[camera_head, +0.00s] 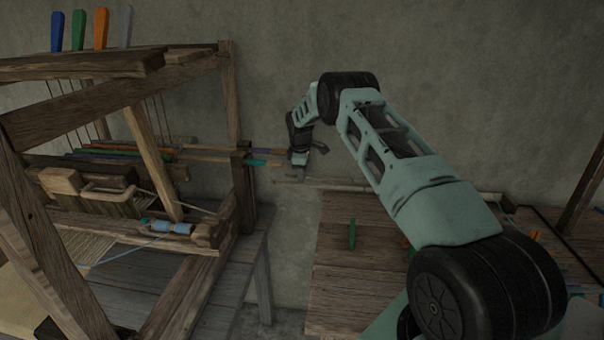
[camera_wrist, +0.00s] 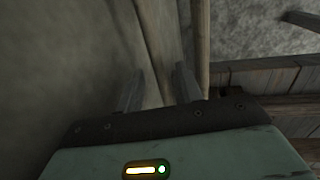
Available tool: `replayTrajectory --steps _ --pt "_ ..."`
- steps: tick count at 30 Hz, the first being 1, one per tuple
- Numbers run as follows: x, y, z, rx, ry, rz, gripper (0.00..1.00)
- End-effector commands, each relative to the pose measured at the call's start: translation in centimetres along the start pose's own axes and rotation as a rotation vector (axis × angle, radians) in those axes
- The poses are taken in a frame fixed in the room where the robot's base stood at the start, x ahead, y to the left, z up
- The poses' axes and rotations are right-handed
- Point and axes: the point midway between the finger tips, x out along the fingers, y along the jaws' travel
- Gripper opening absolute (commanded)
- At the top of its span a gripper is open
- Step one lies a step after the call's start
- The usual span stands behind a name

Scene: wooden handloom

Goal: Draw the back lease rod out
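The wooden handloom (camera_head: 130,160) stands at the left in the head view. Thin rods stick out past its right post: an upper one with a bluish end (camera_head: 268,151) and a lower one with a green end (camera_head: 258,163). I cannot tell for sure which is the back lease rod. My gripper (camera_head: 298,172) is just right of these rod ends, close to the upper one; contact is not clear. In the wrist view its two fingers (camera_wrist: 158,92) stand apart with a gap between them. A wooden rod or post (camera_wrist: 203,45) runs upright just right of the fingers.
A wooden table (camera_head: 350,270) stands at the right, with a green piece (camera_head: 352,233) on it. A pale pole (camera_head: 345,186) lies along its back. A bench (camera_head: 250,270) is beside the loom. Colored pegs (camera_head: 78,30) top the loom. The wall (camera_head: 270,60) is close behind.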

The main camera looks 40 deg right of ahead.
Motion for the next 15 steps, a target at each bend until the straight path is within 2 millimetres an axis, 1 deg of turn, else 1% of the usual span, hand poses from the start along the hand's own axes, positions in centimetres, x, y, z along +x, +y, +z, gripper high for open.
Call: replayTrajectory --steps 7,10,14,15 --pt "0.0 0.0 0.0 0.0 -0.001 0.0 0.36" --pt "-0.3 0.0 0.0 0.0 0.0 0.001 0.36" --pt "-1.9 0.1 0.0 0.0 0.0 0.002 0.36" --pt "-2.6 0.1 0.0 0.0 0.001 0.003 0.36"
